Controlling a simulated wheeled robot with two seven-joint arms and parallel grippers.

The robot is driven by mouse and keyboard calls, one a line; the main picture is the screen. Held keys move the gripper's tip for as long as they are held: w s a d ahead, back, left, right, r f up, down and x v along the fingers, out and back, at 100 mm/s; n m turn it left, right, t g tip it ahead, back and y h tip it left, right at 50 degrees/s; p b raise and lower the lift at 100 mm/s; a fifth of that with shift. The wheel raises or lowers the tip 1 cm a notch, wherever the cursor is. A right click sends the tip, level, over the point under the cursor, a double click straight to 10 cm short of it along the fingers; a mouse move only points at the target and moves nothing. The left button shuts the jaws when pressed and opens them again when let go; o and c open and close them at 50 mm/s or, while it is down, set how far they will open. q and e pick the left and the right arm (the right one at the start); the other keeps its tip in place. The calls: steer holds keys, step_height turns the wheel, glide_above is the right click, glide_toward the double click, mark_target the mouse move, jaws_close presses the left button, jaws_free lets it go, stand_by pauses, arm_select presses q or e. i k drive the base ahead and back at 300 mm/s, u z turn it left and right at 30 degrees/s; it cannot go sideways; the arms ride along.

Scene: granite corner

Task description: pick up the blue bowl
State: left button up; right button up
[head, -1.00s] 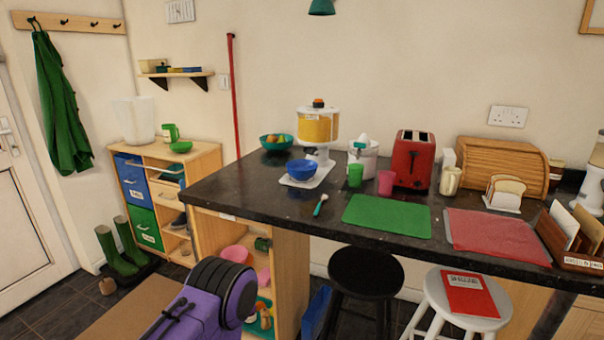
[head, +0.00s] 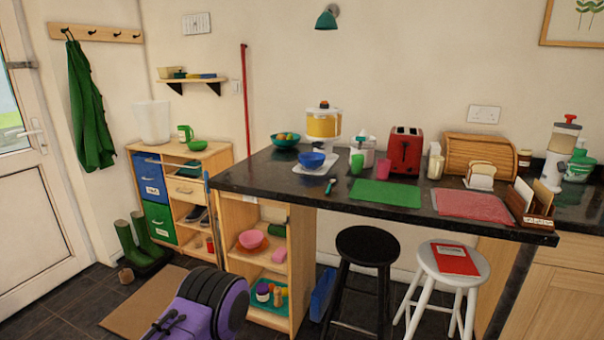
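The blue bowl (head: 311,160) sits upright on a small white tray (head: 314,170) near the left end of the dark granite counter, in front of a dispenser with yellow contents. Nothing holds the bowl.
On the counter near the bowl are a teal fruit bowl (head: 285,140), the dispenser (head: 323,123), a green cup (head: 357,163) and a green mat (head: 386,192). A black stool (head: 366,246) and a white stool (head: 449,262) stand in front. Open shelves (head: 247,268) lie under the counter's left end.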

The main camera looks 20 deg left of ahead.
mark_target(312, 162)
steer(key=z, duration=0.25)
steer(key=k, duration=0.3)
steer(key=u, duration=1)
steer(key=i, duration=1.8)
steer(key=z, duration=0.8)
